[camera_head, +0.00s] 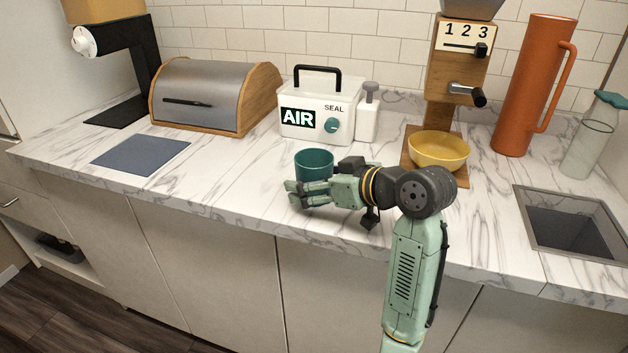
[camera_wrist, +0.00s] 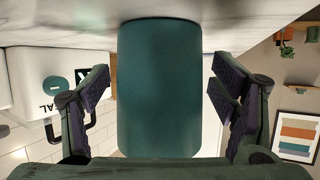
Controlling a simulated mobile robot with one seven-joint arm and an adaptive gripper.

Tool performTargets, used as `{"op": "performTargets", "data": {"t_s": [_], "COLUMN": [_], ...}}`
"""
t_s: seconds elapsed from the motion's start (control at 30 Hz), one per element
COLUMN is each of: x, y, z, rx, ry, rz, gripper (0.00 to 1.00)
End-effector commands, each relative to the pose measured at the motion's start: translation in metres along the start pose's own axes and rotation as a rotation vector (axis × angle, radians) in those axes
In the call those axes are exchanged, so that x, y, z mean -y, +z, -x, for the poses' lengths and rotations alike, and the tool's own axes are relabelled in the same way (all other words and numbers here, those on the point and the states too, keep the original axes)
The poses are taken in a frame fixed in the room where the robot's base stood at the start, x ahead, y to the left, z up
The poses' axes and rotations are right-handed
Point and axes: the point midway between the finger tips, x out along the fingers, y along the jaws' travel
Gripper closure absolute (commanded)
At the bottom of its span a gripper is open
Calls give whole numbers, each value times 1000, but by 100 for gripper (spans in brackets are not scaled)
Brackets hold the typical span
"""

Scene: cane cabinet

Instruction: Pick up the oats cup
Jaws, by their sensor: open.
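A teal cup (camera_head: 314,162) stands upright on the marble counter, near its front edge; I see no label on it. It fills the middle of the wrist view (camera_wrist: 160,90), which appears upside down. My gripper (camera_head: 294,192) is in front of the cup in the head view and hides its lower part. In the wrist view my gripper is open, with one finger pad on each side of the cup. A gap shows between each pad and the cup wall, so the pads look apart from it.
A white AIR SEAL box (camera_head: 316,108) and a small white bottle (camera_head: 368,115) stand behind the cup. A yellow bowl (camera_head: 438,153) sits under a wooden dispenser (camera_head: 458,60) to the right. A sink opening (camera_head: 572,225) is farther right.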

Motion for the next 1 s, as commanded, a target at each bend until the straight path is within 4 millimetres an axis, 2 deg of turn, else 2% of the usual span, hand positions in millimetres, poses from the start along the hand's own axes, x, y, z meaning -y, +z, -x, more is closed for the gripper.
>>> {"op": "performTargets", "data": {"t_s": [0.27,1.0], "x": [0,0], "y": [1,0], "z": [-3,-3], "rx": [0,0], "ry": [1,1], "rz": [0,0], "gripper": [22,71]}}
